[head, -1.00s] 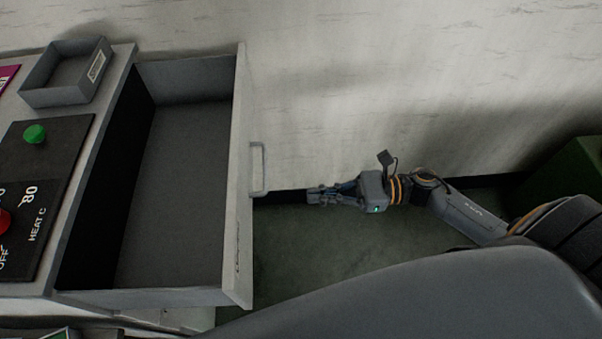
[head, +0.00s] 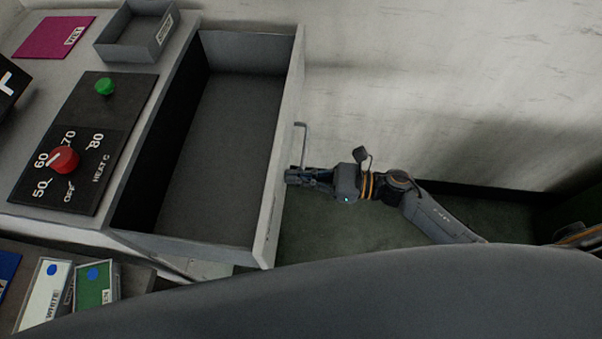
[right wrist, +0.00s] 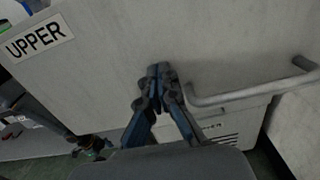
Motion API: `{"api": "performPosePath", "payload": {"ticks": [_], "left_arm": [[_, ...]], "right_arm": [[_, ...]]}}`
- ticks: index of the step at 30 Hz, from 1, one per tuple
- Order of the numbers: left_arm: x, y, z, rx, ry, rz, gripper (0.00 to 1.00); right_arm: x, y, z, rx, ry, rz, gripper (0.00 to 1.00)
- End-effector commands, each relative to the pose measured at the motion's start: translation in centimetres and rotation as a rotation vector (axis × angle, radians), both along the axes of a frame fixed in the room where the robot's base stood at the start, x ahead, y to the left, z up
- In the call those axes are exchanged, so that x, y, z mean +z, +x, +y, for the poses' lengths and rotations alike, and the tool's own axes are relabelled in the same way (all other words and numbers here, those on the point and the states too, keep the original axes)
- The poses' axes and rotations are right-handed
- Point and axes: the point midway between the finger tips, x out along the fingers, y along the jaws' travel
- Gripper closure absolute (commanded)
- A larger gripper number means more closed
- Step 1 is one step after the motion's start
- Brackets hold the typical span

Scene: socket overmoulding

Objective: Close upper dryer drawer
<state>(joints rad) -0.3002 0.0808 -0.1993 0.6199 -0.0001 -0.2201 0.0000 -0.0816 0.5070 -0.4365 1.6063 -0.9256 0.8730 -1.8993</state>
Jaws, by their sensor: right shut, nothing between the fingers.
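The upper dryer drawer (head: 215,140) is pulled out, empty inside, to the right of the dryer's control panel in the head view. Its grey front panel (head: 280,165) carries a bar handle (head: 301,143). In the right wrist view the front (right wrist: 110,60) bears an "UPPER" label (right wrist: 36,39), and the handle (right wrist: 255,92) is at the right. My right gripper (head: 289,176) is shut and empty, its tips at or very near the drawer front beside the handle; contact cannot be told. It also shows in the right wrist view (right wrist: 158,72).
The dryer top holds a small grey tray (head: 133,38), a magenta card (head: 53,37) and a control panel with a green button (head: 105,87) and a red knob (head: 64,159). Labelled boxes (head: 97,284) stand at lower left. A wall (head: 440,80) runs behind.

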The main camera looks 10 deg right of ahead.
Motion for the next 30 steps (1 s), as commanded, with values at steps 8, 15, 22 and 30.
{"api": "performPosePath", "payload": {"ticks": [8, 15, 22, 30], "left_arm": [[-0.4, 0.0, 0.0, 0.001, 0.0, 0.0, 0.0], [-2.3, 0.0, 0.0, 0.001, 0.0, 0.0, 0.0], [-4.6, 0.0, -0.1, 0.0, -0.001, 0.0, 0.0], [-6.8, 0.0, -0.1, 0.0, -0.001, -0.001, 0.0]], "right_arm": [[-0.1, 0.3, 0.9, 0.002, 0.002, -0.002, 1.0], [-0.2, 1.7, 5.6, 0.004, 0.005, -0.006, 1.0], [-0.2, 4.1, 12.7, 0.004, 0.005, -0.007, 1.0], [-0.1, 6.6, 20.5, 0.003, 0.004, -0.005, 1.0]]}}
